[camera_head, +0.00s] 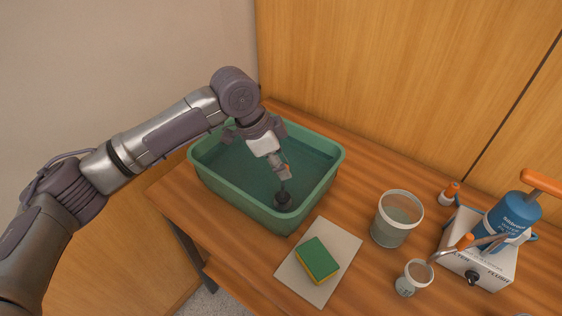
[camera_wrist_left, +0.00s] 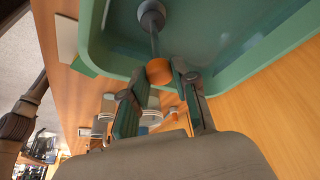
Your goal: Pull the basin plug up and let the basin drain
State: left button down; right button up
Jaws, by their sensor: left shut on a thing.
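The green basin (camera_head: 335,172) stands on the wooden table with dark, water-like liquid (camera_head: 235,170) inside; its depth is hard to tell. The dark round plug (camera_head: 283,200) is near the basin's front right corner. In the left wrist view, the plug (camera_wrist_left: 152,14) has a grey stem ending in an orange knob (camera_wrist_left: 159,71). My left gripper (camera_head: 281,170) reaches down into the basin from above and is shut on the knob, with the plug below its fingers. I cannot tell whether the plug sits in the drain or is clear of it. My right gripper is not in view.
A green and yellow sponge (camera_head: 318,259) lies on a grey mat (camera_head: 344,244) in front of the basin. To the right are a clear beaker (camera_head: 393,226), a small cup (camera_head: 413,277), a blue water filter (camera_head: 512,216) on a white box and an orange-capped bottle (camera_head: 448,195). A wooden wall stands behind.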

pick_arm(q)
jog(key=c, duration=1.1)
grip_release()
jog(key=shift+w+r, duration=0.1)
jog(key=shift+r, duration=0.2)
jog(key=shift+o, duration=1)
jog(key=v, duration=1.2)
